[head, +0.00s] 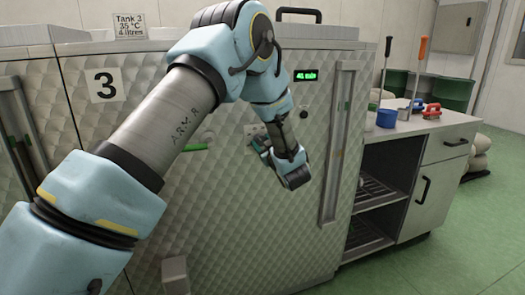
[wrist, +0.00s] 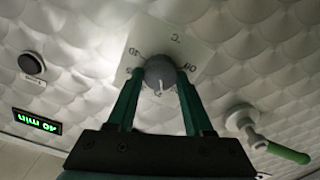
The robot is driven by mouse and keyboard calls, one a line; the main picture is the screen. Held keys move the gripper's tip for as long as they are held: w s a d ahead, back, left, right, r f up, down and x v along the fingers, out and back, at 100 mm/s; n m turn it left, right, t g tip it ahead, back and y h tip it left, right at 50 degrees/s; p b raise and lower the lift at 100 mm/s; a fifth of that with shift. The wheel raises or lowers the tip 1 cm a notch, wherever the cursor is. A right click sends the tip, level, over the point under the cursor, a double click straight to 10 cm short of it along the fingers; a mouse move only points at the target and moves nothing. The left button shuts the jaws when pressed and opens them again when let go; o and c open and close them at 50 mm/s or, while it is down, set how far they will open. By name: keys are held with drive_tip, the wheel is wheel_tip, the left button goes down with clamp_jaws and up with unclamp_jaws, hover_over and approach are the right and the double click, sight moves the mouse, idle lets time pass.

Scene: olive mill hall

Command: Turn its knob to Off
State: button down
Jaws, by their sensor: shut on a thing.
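The round grey knob (wrist: 159,73) sits on a pale square dial plate (wrist: 172,32) on the dimpled metal front of the tank (head: 235,215) marked 3. My gripper (wrist: 160,78) is shut on the knob, with one green finger on each side of it. A small light mark shows on the knob's lower part in the wrist view.
A lit green display (head: 306,76) and a dark round button (head: 304,114) are near the plate. A green-handled tap (wrist: 268,142) is to the other side. A long vertical handle (head: 339,145) stands out at right, beside a counter (head: 425,125) with tools and cups.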

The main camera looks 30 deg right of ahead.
drive_tip(key=n+b, duration=0.2)
drive_tip(key=b, duration=0.1)
drive_tip(key=f+n+b, duration=0.1)
drive_tip(key=n+b, duration=0.1)
drive_tip(key=b, duration=0.2)
drive_tip(key=shift+a+n+b, duration=0.1)
drive_tip(key=shift+n+b, duration=0.2)
drive_tip(key=shift+n, duration=0.1)
drive_tip(key=n+b, duration=0.4)
drive_tip(key=b, duration=0.3)
drive_tip(key=shift+b, duration=0.4)
drive_tip(key=n+b, duration=0.5)
drive_tip(key=b, duration=0.3)
drive_tip(key=shift+n+b, duration=0.35)
drive_tip(key=shift+n, duration=0.05)
drive_tip(key=n+b, duration=0.2)
drive_tip(key=b, duration=0.1)
drive_tip(key=shift+r, duration=0.1)
drive_tip(key=shift+r+n+b, duration=0.15)
drive_tip(key=shift+n+b, duration=0.45)
drive_tip(key=shift+b, duration=0.1)
drive_tip(key=shift+c, duration=1.5)
unclamp_jaws()
drive_tip(key=shift+r, duration=0.1)
